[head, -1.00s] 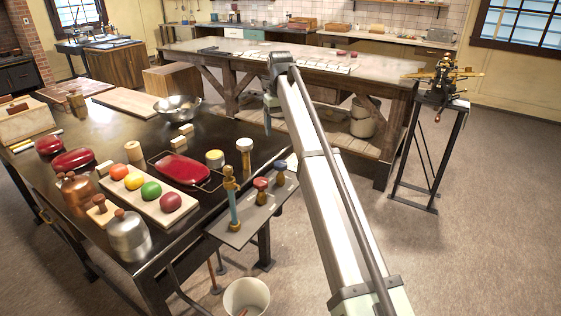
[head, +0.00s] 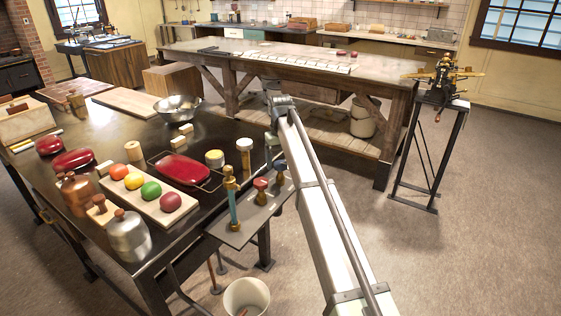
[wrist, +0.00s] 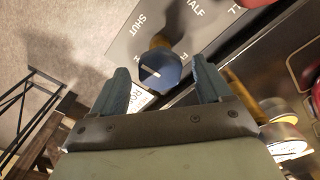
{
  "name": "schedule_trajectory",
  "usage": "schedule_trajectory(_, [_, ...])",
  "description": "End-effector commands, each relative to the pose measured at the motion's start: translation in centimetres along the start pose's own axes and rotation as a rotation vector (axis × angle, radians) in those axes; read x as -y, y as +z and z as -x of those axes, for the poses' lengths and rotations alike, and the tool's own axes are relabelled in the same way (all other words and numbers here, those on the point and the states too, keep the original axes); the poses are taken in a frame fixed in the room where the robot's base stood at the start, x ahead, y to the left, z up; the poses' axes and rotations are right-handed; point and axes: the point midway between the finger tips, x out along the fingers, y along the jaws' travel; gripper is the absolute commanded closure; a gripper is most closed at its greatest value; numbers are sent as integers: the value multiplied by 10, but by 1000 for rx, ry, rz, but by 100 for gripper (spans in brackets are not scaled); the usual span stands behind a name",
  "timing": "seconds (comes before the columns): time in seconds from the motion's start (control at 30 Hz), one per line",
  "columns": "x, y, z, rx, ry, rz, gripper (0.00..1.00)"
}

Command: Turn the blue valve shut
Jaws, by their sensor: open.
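The blue valve (wrist: 160,72) is a round blue knob with a white mark on top, on a brass stem. It stands on a grey plate (wrist: 130,45) lettered SHUT and HALF; further letters are cut off or covered. My gripper (wrist: 161,66) is open, with one blue finger on each side of the knob in the wrist view. Gaps show between knob and fingers, and I see no grip. In the head view the valve (head: 280,167) is partly hidden beside my arm, at the right end of the plate.
A red-topped valve (head: 261,185) and a tall brass and blue fitting (head: 231,198) stand on the same plate, left of the blue valve. The dark table (head: 130,150) beside it holds a red dish (head: 184,168) and several fruits. A white bucket (head: 246,297) stands below.

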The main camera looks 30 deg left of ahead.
Motion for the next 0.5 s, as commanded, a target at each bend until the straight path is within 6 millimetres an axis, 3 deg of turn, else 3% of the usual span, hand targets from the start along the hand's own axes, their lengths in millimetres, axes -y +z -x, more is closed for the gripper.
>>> schedule_trajectory(0.33, [0, 0, -4, 0, 0, 0, 22])
schedule_trajectory(0.5, [0, 0, -4, 0, 0, 0, 37])
